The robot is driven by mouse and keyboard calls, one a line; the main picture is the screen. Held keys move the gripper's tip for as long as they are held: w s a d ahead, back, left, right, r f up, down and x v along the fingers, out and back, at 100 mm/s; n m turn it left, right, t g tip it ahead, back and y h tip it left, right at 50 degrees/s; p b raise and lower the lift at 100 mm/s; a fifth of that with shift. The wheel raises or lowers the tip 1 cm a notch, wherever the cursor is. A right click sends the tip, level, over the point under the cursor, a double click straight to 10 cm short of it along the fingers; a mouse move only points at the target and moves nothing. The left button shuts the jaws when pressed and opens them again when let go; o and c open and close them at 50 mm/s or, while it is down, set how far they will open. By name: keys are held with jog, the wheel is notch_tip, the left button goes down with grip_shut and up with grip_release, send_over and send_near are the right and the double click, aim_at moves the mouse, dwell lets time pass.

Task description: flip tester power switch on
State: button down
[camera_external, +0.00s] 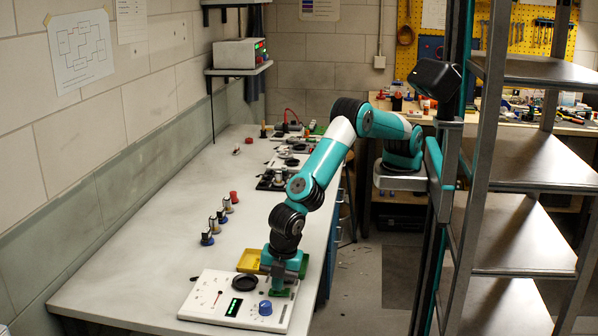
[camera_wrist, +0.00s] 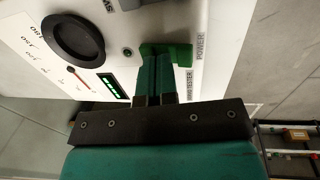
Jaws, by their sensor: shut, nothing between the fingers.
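The servo tester (camera_external: 205,298) is a white box at the near end of the bench, with a black round recess, a red needle dial, a blue knob (camera_external: 265,308) and a green-lit display (camera_external: 234,307). My gripper (camera_external: 280,291) points down at the tester's right rear part, with its fingers shut and empty. In the wrist view, the green fingertips (camera_wrist: 166,52) are at the panel beside the printed POWER label (camera_wrist: 201,47). The display (camera_wrist: 113,87) also glows green there.
A yellow tray (camera_external: 249,260) stands just behind the tester, close to my gripper. Several small servos (camera_external: 207,239) stand in a row along the bench. The left part of the bench is clear. A metal shelf rack (camera_external: 500,240) stands to the right.

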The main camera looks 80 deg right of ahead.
aim_at(270, 290)
notch_tip(270, 290, up, 14)
jog(key=w, duration=0.2)
jog(key=shift+f, duration=0.15)
dwell(0.4)
jog(key=d+r+m+g+y, duration=0.1)
jog(key=d+r+m, duration=0.3)
jog(key=d, duration=0.7)
jog(key=d+r+m+y, duration=0.1)
jog(key=d+r, duration=0.5)
jog(key=d, duration=0.5)
jog(key=s+d+m+y, duration=0.2)
jog(key=s+d+m, duration=0.4)
jog(key=s+d, duration=0.7)
jog(key=s+r, duration=0.1)
jog(key=s, duration=0.2)
jog(key=shift+g, duration=0.3)
